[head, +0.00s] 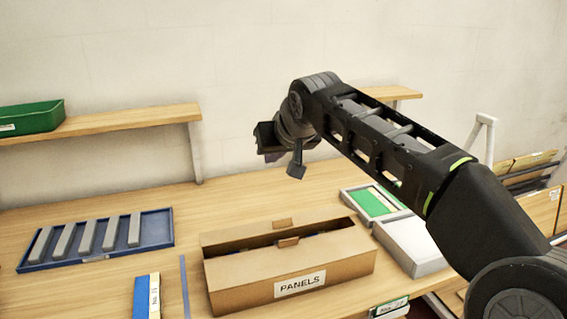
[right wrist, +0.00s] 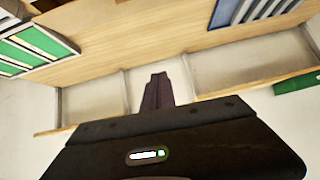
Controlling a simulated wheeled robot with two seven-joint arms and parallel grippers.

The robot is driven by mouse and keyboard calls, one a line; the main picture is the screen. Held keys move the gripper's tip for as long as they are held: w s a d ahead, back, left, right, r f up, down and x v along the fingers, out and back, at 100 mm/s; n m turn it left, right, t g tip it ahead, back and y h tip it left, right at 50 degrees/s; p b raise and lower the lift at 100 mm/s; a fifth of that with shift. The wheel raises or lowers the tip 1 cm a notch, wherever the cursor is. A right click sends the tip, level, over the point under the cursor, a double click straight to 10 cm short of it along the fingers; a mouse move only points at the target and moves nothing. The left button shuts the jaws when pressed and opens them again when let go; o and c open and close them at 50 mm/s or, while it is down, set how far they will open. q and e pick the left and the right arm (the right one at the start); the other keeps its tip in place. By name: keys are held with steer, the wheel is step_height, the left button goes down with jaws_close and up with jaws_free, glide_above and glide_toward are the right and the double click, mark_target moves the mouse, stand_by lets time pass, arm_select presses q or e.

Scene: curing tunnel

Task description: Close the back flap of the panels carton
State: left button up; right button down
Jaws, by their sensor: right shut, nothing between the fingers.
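The brown panels carton (head: 240,286), labelled PANELS, stands on the wooden table at the lower middle of the head view. A strip of its top is open and dark contents show inside. Its back flap (head: 250,233) stands raised along the far edge, with a small tab on it. A second tab shows nearer, at the front of the opening. My right gripper (head: 296,172) is shut and empty, high above the table behind the carton, touching nothing. Its closed fingers also show in the right wrist view (right wrist: 157,90); the carton does not. My left gripper is out of view.
A blue tray (head: 152,242) with several grey bars lies left of the carton. A shelf (head: 110,123) with a green bin (head: 30,118) stands behind.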

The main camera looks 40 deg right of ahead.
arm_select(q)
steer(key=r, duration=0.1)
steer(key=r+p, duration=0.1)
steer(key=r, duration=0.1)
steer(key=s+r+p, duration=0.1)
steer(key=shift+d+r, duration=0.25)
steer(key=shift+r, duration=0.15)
arm_select(e)
steer(key=s+g, duration=0.2)
steer(key=s+d+f+g, duration=0.1)
steer(key=g, duration=0.1)
steer(key=shift+s+f+y, duration=0.1)
steer(key=shift+s+y, duration=0.3)
steer(key=shift+f, duration=0.15)
glide_above(284, 226)
steer(key=f, duration=1.1)
steer(key=shift+w+f+p, duration=0.2)
steer(key=shift+f+p, duration=0.1)
steer(key=shift+s+f, duration=0.15)
steer(key=shift+f, duration=0.3)
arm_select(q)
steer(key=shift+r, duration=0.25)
